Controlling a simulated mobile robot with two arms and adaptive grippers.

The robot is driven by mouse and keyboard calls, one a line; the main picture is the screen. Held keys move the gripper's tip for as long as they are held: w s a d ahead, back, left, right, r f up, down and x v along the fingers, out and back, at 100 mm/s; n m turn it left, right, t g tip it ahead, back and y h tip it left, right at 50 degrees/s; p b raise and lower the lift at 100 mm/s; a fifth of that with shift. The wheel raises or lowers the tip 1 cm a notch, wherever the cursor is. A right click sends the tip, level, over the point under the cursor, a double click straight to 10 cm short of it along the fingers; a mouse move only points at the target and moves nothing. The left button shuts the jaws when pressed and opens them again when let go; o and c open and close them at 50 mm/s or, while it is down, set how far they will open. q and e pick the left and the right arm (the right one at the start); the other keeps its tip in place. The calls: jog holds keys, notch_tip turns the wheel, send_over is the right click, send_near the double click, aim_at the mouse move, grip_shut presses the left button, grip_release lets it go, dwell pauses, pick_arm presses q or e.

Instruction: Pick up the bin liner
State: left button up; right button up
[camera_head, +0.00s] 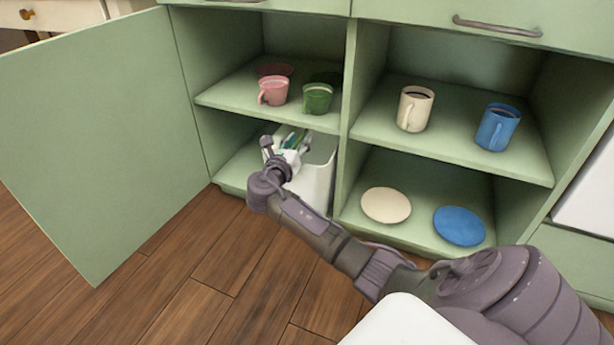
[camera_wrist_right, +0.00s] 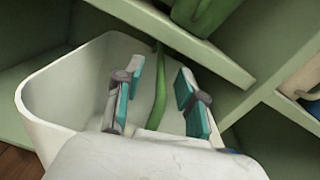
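A white, open-topped bin (camera_head: 319,176) stands in the lower left compartment of the green cabinet. It also shows in the right wrist view (camera_wrist_right: 48,92). My right gripper (camera_head: 287,146) is at the bin's mouth. In the right wrist view the gripper (camera_wrist_right: 162,102) has its two teal-padded fingers apart over the bin. A narrow bright green strip (camera_wrist_right: 159,88) shows in the gap between them, inside the bin; I cannot tell whether it is the bin liner or whether the fingers touch it. The bin's lower inside is partly hidden by the gripper. My left gripper is out of view.
An open green door (camera_head: 95,150) stands left of the compartment. A pink mug (camera_head: 272,91) and green mug (camera_head: 317,98) stand on the shelf above. To the right are a cream mug (camera_head: 414,108), blue mug (camera_head: 496,127), cream plate (camera_head: 386,205) and blue plate (camera_head: 459,226).

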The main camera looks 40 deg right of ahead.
jog(key=shift+w+d, duration=0.1)
jog(key=shift+d, duration=0.15)
grip_shut()
dwell(0.3)
